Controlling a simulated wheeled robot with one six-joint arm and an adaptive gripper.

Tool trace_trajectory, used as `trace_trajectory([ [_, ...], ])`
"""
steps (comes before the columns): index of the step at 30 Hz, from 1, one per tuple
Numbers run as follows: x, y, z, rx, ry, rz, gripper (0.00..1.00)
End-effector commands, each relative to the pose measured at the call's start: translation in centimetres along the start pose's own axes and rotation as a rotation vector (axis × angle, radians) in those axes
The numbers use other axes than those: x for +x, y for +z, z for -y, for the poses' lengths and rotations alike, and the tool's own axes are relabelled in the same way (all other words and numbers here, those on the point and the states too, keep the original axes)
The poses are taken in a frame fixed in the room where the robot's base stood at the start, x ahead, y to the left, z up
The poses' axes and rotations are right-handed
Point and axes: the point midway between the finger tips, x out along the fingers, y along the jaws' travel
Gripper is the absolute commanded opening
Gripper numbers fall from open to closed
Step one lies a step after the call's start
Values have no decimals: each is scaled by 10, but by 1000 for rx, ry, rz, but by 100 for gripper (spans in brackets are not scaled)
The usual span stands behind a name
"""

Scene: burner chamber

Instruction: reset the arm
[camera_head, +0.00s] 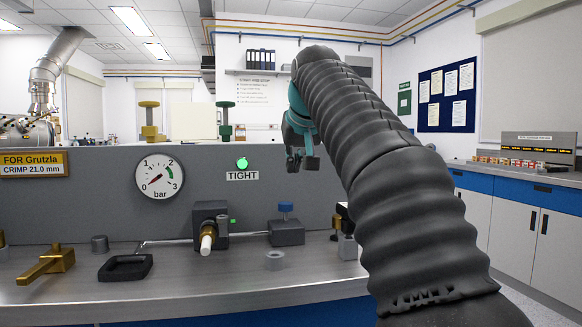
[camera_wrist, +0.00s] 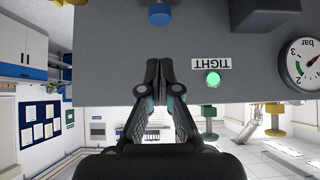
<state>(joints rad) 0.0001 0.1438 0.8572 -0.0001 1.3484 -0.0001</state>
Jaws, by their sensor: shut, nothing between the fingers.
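My gripper (camera_head: 303,161) hangs in the air at the end of my black-sleeved arm, in front of the grey panel (camera_head: 100,205) and above the metal bench (camera_head: 200,285). In the wrist view, which is upside down, my gripper (camera_wrist: 158,68) has its two fingertips together with nothing between them. The green lamp over the TIGHT label (camera_head: 242,163) is lit, to the left of my gripper. My arm hides part of the panel and the bench's right end.
On the bench are a brass handle (camera_head: 48,265), a black tray (camera_head: 125,268), a block with a white-tipped nozzle (camera_head: 208,238), a blue-knobbed block (camera_head: 286,230) and a grey ring (camera_head: 275,260). A pressure gauge (camera_head: 159,176) is on the panel. A side counter (camera_head: 520,178) stands at right.

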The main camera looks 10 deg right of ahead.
Motion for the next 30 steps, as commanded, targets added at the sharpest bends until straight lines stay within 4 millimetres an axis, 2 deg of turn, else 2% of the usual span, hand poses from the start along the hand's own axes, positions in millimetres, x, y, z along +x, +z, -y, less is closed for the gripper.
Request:
trace_trajectory([
  [5,-3,14,0,0,0,14,0],
  [8,-5,38,0,0,0,35,0],
  [11,-6,70,0,0,0,61,0],
  [20,-3,186,0,0,0,138,0],
  [26,5,279,0,0,0,190,0],
  [30,14,350,0,0,0,226,0],
])
